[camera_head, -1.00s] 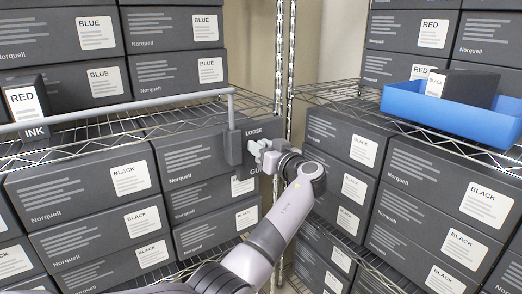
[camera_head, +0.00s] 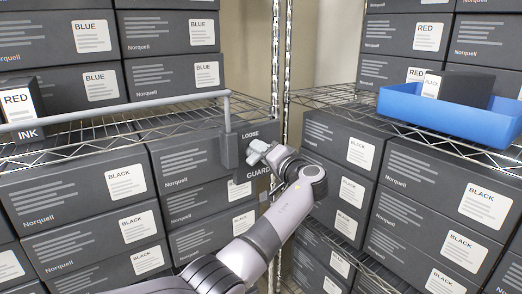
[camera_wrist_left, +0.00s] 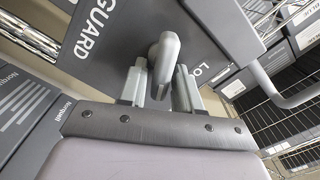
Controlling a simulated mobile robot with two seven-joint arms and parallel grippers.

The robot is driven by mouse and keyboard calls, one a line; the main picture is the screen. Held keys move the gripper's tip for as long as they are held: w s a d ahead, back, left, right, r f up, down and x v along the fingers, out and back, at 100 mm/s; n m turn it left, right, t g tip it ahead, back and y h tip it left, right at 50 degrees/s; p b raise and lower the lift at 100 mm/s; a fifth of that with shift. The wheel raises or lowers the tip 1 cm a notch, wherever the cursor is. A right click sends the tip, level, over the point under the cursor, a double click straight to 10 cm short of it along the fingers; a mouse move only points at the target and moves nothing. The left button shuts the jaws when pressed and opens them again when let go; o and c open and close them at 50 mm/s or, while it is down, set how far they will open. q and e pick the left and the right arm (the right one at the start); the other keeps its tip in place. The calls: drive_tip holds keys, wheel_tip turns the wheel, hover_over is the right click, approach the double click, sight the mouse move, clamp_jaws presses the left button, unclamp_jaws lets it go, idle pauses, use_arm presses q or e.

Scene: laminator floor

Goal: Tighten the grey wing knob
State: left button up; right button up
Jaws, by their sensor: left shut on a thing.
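The grey wing knob (camera_wrist_left: 165,58) stands out from a dark plate in the left wrist view, its wing between my two finger pads. My left gripper (camera_wrist_left: 160,88) is shut on it. In the head view the left gripper (camera_head: 263,152) reaches the plate from the right, with its fingers tilted, and mostly hides the knob. The dark guard plate (camera_head: 250,134) reads "LOOSE" above and "GUARD" below. A grey guard rail (camera_head: 110,108) runs along the left shelf and bends down to a grey block beside the knob. My right gripper is not in view.
Wire shelves with stacked dark ink boxes (camera_head: 75,188) stand left and right, close to my arm. A blue tray (camera_head: 450,118) with a black box sits on the right shelf. A red-label ink box (camera_head: 20,105) stands behind the rail.

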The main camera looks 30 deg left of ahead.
use_arm(q)
drive_tip(key=m+p, duration=0.1)
drive_tip(key=m, duration=0.1)
drive_tip(key=shift+w+f+m, duration=0.1)
drive_tip(key=shift+m, duration=0.3)
drive_tip(key=shift+f+m+p, duration=0.25)
drive_tip(key=shift+m+p, duration=0.3)
drive_tip(key=shift+m, duration=1.05)
drive_tip(key=o, duration=0.7)
drive_tip(key=shift+o, duration=0.2)
drive_tip(key=v, duration=0.7)
drive_tip(key=shift+b, duration=0.35)
drive_tip(key=shift+d, duration=0.1)
